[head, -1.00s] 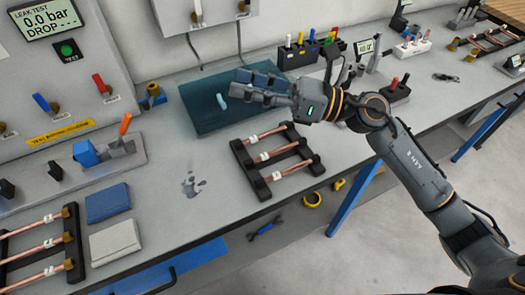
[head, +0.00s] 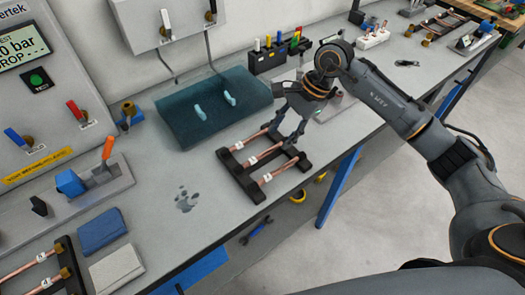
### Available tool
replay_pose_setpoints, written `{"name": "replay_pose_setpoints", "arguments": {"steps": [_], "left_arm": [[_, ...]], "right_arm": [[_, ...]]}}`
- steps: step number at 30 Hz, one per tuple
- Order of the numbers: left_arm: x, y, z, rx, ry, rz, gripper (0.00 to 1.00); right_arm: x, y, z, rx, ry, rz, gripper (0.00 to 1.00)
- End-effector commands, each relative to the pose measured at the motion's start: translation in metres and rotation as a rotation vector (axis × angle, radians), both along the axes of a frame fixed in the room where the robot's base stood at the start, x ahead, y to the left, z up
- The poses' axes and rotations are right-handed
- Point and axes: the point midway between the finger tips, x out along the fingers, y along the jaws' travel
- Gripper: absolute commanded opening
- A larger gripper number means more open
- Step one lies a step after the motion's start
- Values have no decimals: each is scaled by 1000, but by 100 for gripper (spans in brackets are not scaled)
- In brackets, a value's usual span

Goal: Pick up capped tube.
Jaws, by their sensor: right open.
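Three copper tubes with white labels lie side by side in a black rack (head: 240,185): a far tube (head: 250,139), a middle tube (head: 268,153) and a near tube (head: 282,170). Their end caps are too small to make out. My right gripper (head: 285,138) is open and points down over the right part of the rack, by the right ends of the far and middle tubes. Whether its fingers touch a tube cannot be told. My left gripper is out of view.
A dark teal mat (head: 180,128) with light blue pieces on it lies behind the rack. A holder with coloured handles (head: 270,60) stands at the back. Another tube rack (head: 62,245) and two folded cloths (head: 103,230) are at left. The bench's front edge is close to the rack.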

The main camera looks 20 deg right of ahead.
Motion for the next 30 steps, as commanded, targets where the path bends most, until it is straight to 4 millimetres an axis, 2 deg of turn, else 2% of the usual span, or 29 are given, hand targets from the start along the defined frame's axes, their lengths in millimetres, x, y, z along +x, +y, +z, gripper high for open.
{"name": "replay_pose_setpoints", "arguments": {"steps": [3, 7, 11, 14, 18, 26, 27, 30], "left_arm": [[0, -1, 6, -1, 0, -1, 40], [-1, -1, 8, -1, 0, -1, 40], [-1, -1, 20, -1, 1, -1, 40], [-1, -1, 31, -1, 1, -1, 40], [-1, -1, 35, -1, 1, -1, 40], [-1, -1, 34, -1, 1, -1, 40], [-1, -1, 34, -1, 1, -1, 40], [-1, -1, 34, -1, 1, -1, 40]], "right_arm": [[0, 7, -13, 2, 4, 0, 41], [2, 10, -19, 1, 0, -2, 41], [5, 16, -30, 4, 5, -2, 41], [10, 22, -43, 5, 7, -2, 41], [11, 29, -61, 3, 2, -2, 41], [12, 30, -67, 2, -1, -1, 41], [12, 30, -67, 2, -1, -1, 39], [12, 30, -67, 2, -1, -1, 19]]}}
